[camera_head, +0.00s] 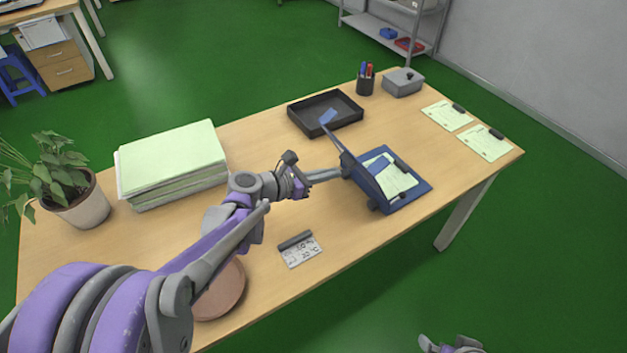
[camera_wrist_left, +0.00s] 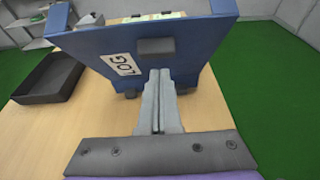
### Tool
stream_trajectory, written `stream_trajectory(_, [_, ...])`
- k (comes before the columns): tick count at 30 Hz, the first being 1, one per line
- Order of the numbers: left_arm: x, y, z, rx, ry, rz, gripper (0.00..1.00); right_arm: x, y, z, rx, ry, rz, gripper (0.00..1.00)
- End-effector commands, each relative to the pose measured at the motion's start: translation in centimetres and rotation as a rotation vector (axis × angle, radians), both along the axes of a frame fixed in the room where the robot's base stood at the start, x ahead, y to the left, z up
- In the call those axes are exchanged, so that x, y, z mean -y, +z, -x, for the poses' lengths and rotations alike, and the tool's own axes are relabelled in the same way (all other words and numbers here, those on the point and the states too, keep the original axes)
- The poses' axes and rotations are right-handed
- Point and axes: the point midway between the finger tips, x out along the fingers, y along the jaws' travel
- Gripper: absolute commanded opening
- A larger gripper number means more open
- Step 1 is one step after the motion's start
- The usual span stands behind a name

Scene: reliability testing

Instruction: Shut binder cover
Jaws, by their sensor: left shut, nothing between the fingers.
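The blue binder (camera_head: 408,197) lies open on the table toward the right, with pale green sheets (camera_head: 390,178) inside. Its cover (camera_head: 350,162) stands raised and tilted on the binder's left side. My left gripper (camera_head: 343,173) is shut and empty, its fingertips at the outer face of the cover. In the left wrist view the cover (camera_wrist_left: 188,62) fills the upper middle, with a white "LOG" label and a dark block. The shut fingers (camera_wrist_left: 158,85) point at it just below the block; I cannot tell whether they touch. My right gripper (camera_head: 455,345) is partly visible at the bottom edge; its fingertips are unclear.
A black tray (camera_head: 297,118), a pen cup (camera_head: 365,84) and a grey box (camera_head: 403,90) stand behind the binder. Clipboards (camera_head: 484,143) lie at right. A paper stack (camera_head: 172,170), a plant (camera_head: 85,206) and a small labelled plate (camera_head: 301,252) are left of the binder.

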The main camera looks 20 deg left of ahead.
Motion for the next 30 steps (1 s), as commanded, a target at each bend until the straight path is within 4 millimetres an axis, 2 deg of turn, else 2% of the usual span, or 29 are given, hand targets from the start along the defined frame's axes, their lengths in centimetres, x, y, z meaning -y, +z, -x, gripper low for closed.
stream_trajectory(6, [0.7,0.6,-0.9,0.0,0.0,0.0,0.0,0.0,0.2,0.0,0.001,0.0,0.0,1.0])
stream_trajectory(20, [0.8,0.9,-1.0,-0.01,0.0,-0.007,0.0,0.0,0.5,0.0,0.001,0.0,0.0,1.0])
stream_trajectory(30, [2.1,3.4,-2.9,-0.138,-0.004,-0.11,0.0,0.0,3.2,-0.4,0.01,0.0,0.0,1.0])
